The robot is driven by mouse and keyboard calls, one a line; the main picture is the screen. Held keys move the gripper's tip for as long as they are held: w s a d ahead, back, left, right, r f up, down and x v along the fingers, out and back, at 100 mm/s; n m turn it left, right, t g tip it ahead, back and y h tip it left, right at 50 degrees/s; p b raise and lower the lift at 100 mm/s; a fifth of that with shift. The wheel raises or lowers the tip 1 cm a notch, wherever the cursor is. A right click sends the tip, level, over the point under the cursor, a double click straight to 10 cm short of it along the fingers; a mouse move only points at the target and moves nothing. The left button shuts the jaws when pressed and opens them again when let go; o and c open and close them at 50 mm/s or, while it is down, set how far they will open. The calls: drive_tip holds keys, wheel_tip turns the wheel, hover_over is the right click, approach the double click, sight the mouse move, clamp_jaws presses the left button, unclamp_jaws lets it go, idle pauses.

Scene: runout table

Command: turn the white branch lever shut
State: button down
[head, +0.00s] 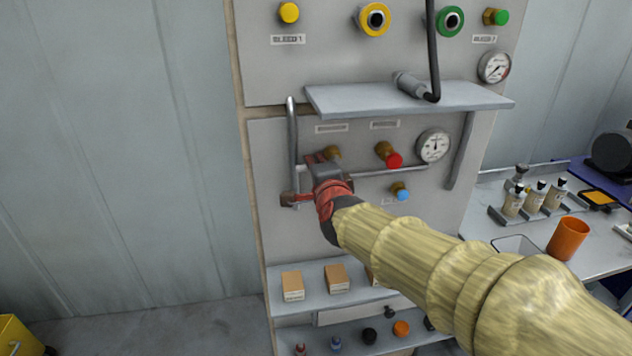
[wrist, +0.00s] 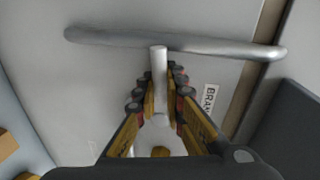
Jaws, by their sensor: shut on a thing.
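The white branch lever (wrist: 159,78) is a pale round bar in the wrist view, pointing away from a round white hub with a brass centre (wrist: 161,152). My gripper (wrist: 164,82) is shut on the lever, with a finger on each side and the lever's tip sticking out beyond them. A label (wrist: 209,101) starting with "BRAN" is on the panel beside the right finger. In the head view my gripper (head: 320,165) is at the left part of the lower grey panel (head: 270,170). It hides the lever there.
A grey metal bar (wrist: 190,42) crosses just beyond the lever tip. In the head view a red-knobbed valve (head: 394,160), a blue-knobbed valve (head: 401,193) and a gauge (head: 433,145) are right of my gripper. A shelf (head: 410,97) juts out above, and another with boxes (head: 315,291) below.

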drive_tip(key=shift+m+b, duration=0.4)
drive_tip(key=shift+b, duration=0.15)
drive_tip(key=shift+r, duration=0.15)
drive_tip(key=c, duration=1.8)
unclamp_jaws()
drive_tip(key=shift+c, duration=0.2)
drive_tip(key=shift+r, duration=0.1)
drive_tip(key=v, duration=1.2)
drive_tip(key=shift+d, duration=0.15)
drive_tip(key=shift+w, duration=0.1)
